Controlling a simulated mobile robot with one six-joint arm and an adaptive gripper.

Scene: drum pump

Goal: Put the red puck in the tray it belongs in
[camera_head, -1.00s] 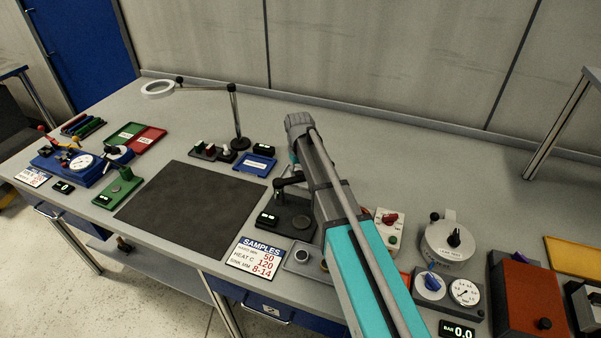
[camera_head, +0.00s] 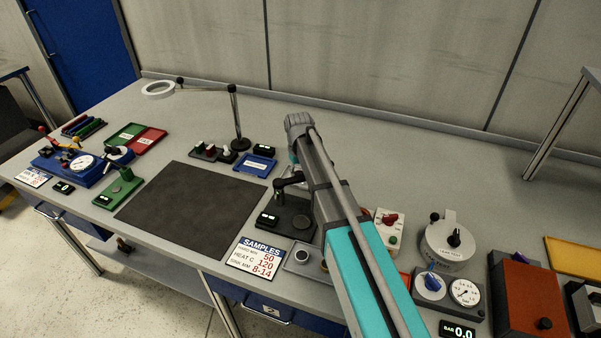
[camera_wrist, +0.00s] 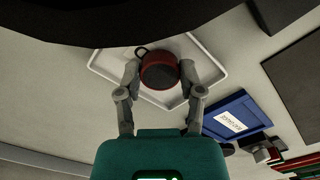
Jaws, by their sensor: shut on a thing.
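The red puck (camera_wrist: 159,72) shows in the wrist view between the two fingers of my gripper (camera_wrist: 160,76), which is shut on it. A dark loop shows at the puck's upper left side. The puck is over a pale tray (camera_wrist: 106,74) with a raised light rim; whether it touches the tray floor I cannot tell. Green (camera_head: 124,135) and red (camera_head: 150,141) trays lie at the left.
A dark mat (camera_head: 195,210) covers the bench's middle. A lamp stand (camera_head: 237,125) rises behind it. A black press-like device (camera_head: 290,215) stands close to my arm. A control box (camera_head: 388,230) and gauges (camera_head: 447,290) stand at the right. The rear bench is mostly clear.

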